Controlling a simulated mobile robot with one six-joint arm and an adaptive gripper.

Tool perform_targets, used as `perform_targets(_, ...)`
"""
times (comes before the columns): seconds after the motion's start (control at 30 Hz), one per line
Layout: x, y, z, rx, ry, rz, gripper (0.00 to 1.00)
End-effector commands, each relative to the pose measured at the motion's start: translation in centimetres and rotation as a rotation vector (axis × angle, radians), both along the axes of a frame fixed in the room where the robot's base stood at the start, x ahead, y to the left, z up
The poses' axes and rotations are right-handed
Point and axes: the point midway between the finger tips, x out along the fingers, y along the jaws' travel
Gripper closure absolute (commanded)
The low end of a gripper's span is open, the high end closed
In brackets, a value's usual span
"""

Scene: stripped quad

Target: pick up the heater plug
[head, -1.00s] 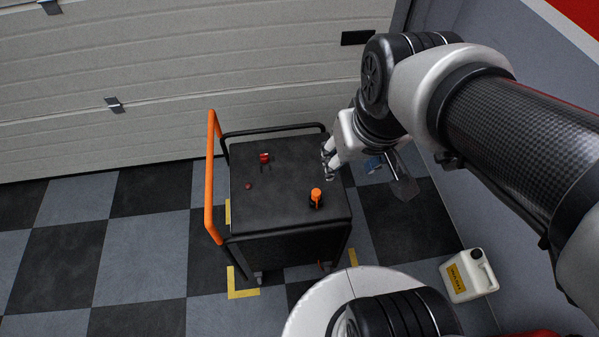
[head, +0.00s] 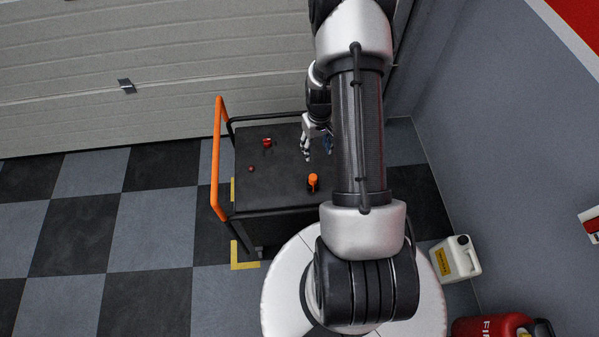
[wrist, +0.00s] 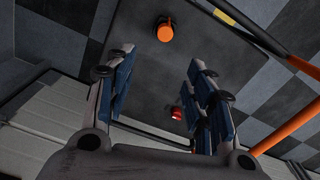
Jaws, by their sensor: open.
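An orange piece with a black base (head: 313,181) stands near the front of the black cart top; it shows at the top of the wrist view (wrist: 164,30). A small red piece with dark parts (head: 267,143) sits towards the back left of the top; a red piece also shows near the right finger in the wrist view (wrist: 177,113). I cannot tell for sure which one is the heater plug. My gripper (head: 307,156) is open and empty over the right part of the cart, behind the orange piece. Its fingers (wrist: 158,62) point towards the cart top, with nothing between them.
The cart top (head: 270,187) has an orange handle (head: 217,160) along its left side and a black rail at the back. A small red knob (head: 251,168) is on its left.

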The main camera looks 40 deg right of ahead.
Motion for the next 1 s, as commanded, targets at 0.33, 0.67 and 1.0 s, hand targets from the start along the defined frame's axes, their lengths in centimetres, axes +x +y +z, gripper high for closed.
perform_targets(0.33, -0.4, -0.1, -6.2, 0.004, 0.006, -0.003, 0.51)
perform_targets(0.67, -0.3, -0.1, -12.2, 0.003, 0.004, -0.003, 0.51)
perform_targets(1.0, -0.5, 0.4, -14.4, 0.004, 0.005, -0.002, 0.51)
